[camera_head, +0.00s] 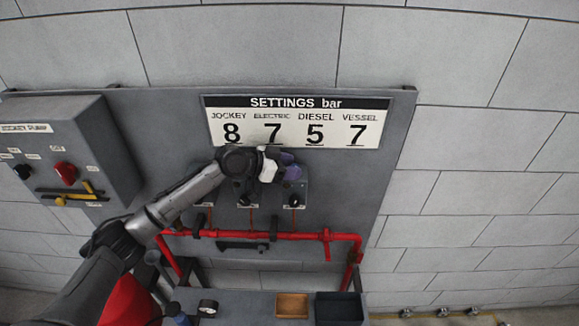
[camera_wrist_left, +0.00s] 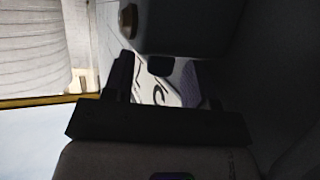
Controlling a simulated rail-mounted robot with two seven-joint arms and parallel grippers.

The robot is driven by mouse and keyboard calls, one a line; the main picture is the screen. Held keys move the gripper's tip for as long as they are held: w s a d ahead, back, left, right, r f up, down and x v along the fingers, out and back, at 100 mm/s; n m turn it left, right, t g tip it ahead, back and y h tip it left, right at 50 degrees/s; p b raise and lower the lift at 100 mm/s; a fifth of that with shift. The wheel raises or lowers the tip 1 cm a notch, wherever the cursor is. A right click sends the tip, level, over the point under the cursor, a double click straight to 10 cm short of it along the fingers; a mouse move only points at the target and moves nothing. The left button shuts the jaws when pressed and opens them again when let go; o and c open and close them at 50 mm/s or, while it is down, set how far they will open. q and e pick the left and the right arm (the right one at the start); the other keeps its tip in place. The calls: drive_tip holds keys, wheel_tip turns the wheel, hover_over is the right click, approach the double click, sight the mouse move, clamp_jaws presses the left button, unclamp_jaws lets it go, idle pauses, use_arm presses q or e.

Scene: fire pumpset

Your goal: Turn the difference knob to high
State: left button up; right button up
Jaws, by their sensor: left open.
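Under the settings sign, small grey switch boxes carry black knobs; one knob (camera_head: 294,201) shows at the right box. My left gripper (camera_head: 284,166) is in front of the upper part of these boxes and hides part of them. In the left wrist view, my left gripper (camera_wrist_left: 158,76) is open, with a finger on each side of a small black knob (camera_wrist_left: 160,65). That knob sits over a white plate with a curved marking (camera_wrist_left: 158,93). I cannot tell whether the fingers touch the knob, which knob it is, or its setting. My right gripper is not in view.
The settings sign (camera_head: 301,123) reads 8, 7, 5, 7 above the boxes. A control cabinet (camera_head: 110,146) with a red knob (camera_head: 65,173) stands at left. Red pipes (camera_head: 300,236) run below. Brown (camera_head: 292,295) and black (camera_head: 339,296) trays lie at the bottom.

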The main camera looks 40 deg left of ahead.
use_arm(q)
drive_tip(key=b+v, duration=0.6)
drive_tip(key=v, duration=0.7)
drive_tip(key=shift+s+a, duration=0.25)
drive_tip(key=shift+s, duration=0.05)
drive_tip(key=shift+r, duration=0.15)
